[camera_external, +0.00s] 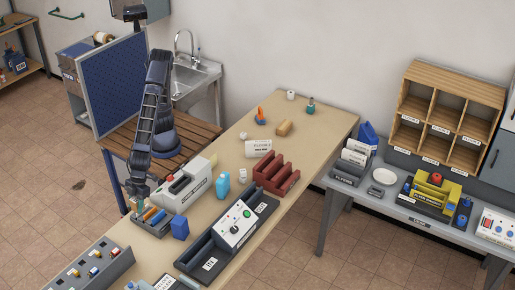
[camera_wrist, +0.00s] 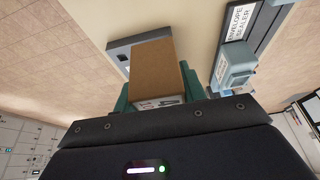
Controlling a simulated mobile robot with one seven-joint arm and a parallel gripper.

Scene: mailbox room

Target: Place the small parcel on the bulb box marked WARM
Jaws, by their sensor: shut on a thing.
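My gripper (camera_wrist: 158,95) is shut on a small brown box-shaped parcel (camera_wrist: 155,65) with a white label at its near end; teal fingers press its two sides. In the external view my gripper (camera_external: 138,203) hangs at the table's left edge, by a grey tray (camera_external: 158,228) holding orange and blue items. The parcel is not clearly distinguishable there. I cannot read WARM on any box in either view, so I cannot tell which is the bulb box.
A white machine (camera_external: 187,184), blue box (camera_external: 180,228), light-blue bottle (camera_external: 222,186) and dark red rack (camera_external: 276,175) stand on the table. The wrist view shows an ENVELOPE SEALER label (camera_wrist: 237,22) and a grey object (camera_wrist: 118,52) beyond the parcel. The table's far end has bare room.

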